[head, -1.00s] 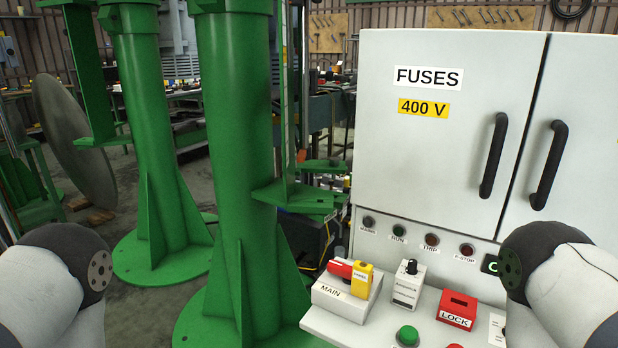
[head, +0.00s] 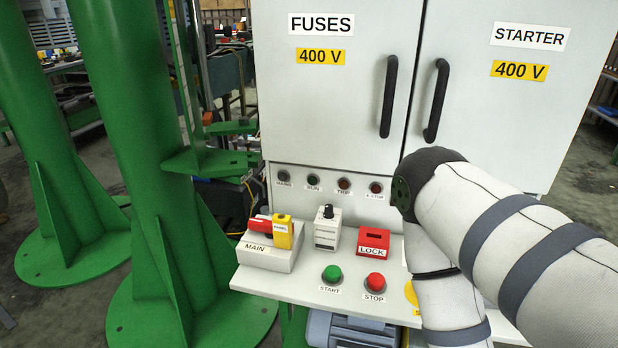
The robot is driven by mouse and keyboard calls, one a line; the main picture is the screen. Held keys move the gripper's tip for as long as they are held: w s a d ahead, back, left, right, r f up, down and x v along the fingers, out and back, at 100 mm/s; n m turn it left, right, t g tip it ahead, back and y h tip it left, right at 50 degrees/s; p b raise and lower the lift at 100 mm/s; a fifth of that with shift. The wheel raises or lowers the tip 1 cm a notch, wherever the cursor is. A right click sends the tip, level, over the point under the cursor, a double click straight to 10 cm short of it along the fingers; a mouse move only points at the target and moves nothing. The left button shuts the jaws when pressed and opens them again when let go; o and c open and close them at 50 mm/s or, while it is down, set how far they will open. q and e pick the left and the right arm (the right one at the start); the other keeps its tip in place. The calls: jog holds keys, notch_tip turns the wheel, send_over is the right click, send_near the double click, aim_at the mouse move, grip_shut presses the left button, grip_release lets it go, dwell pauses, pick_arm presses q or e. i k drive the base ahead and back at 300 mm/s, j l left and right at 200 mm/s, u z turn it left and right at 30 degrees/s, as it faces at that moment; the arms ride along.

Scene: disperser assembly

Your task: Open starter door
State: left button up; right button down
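The starter door (head: 520,95) is the right door of the white cabinet, labelled STARTER and 400 V. It is shut. Its black vertical handle (head: 436,100) stands near its left edge. The fuses door (head: 320,110) on the left is also shut, with its own black handle (head: 388,97). My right arm comes in from the right, its dark elbow-like joint in front of the lower part of the starter door, just below the handle. I see neither gripper; the right one is out of sight and my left arm is out of view.
Below the doors, a panel shelf holds the MAIN switch (head: 268,244) with a red handle and yellow tag, a selector box (head: 327,229), a red LOCK box (head: 373,243), a green START button (head: 332,274) and a red STOP button (head: 375,281). A green column (head: 135,130) stands at left.

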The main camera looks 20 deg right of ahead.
aim_at(508, 86)
jog(key=z, duration=1.55)
